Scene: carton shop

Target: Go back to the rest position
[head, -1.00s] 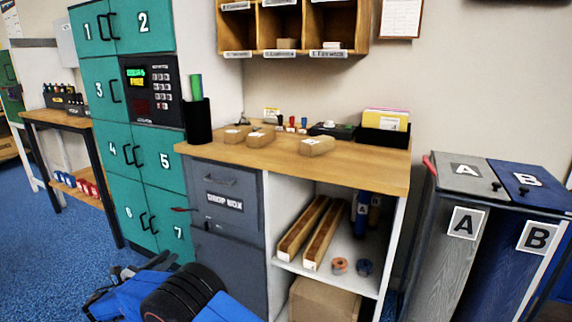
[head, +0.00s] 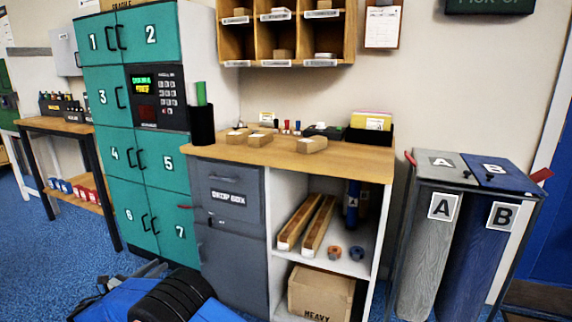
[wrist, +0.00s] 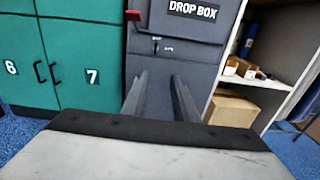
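My gripper (wrist: 160,78) shows in the wrist view. Its two dark fingers stand apart with nothing between them. They point toward the grey drop box cabinet (wrist: 180,48), whose front lies beyond the fingertips; I cannot tell the exact gap. In the head view my folded blue and black arm is low at the left, in front of the teal lockers (head: 158,175) and the drop box cabinet (head: 228,235).
A wooden counter (head: 350,163) holds several small parcels. Shelves below hold long cartons (head: 300,222) and a box marked HEAVY (head: 318,295). Bins A (head: 428,240) and B (head: 480,240) stand at the right. A side table (head: 62,127) is at far left. Blue floor (head: 35,270) is open at left.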

